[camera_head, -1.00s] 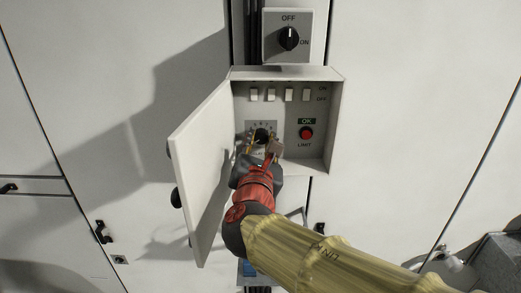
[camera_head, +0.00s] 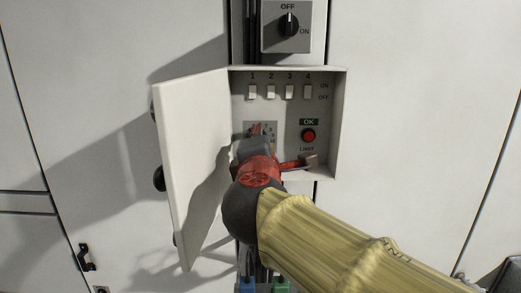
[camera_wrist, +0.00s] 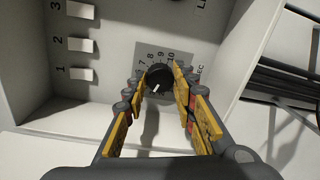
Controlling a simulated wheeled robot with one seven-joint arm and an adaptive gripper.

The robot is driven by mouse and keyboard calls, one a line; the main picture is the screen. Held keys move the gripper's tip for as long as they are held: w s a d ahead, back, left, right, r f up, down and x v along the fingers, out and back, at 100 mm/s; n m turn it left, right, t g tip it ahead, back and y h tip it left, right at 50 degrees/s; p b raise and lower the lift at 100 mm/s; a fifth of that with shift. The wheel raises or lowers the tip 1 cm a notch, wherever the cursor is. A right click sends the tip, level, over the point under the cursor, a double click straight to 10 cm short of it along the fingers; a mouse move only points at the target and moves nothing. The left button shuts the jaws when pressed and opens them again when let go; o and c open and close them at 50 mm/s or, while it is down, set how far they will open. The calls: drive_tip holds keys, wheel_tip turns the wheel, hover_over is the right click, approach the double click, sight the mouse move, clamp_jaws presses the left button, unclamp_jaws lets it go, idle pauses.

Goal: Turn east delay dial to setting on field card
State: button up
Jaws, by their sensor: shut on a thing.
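The delay dial is a black round knob (camera_wrist: 158,77) with a white pointer mark, on a grey scale plate (camera_wrist: 150,52) with printed numbers, of which 7 to 10 show in the wrist view. In the head view my arm hides the knob, and only part of the scale plate (camera_head: 270,129) shows. My gripper (camera_wrist: 160,86) has its yellow-padded fingers on both sides of the knob, shut on it. In the head view my gripper (camera_head: 257,130) reaches into the open box. I see no field card that I can make out.
The dial sits in a white box (camera_head: 338,125) with several white switches (camera_head: 271,92) above and a red LIMIT button (camera_head: 308,136) at right. The box door (camera_head: 190,150) stands open close on the left. An OFF/ON rotary switch (camera_head: 289,25) is above.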

drive_tip(key=shift+m, duration=1.4)
drive_tip(key=shift+f, duration=0.1)
drive_tip(key=o, duration=1.2)
drive_tip(key=shift+c, duration=0.2)
drive_tip(key=s, duration=1.2)
drive_tip(key=shift+a+r, duration=0.2)
drive_tip(key=shift+r, duration=0.2)
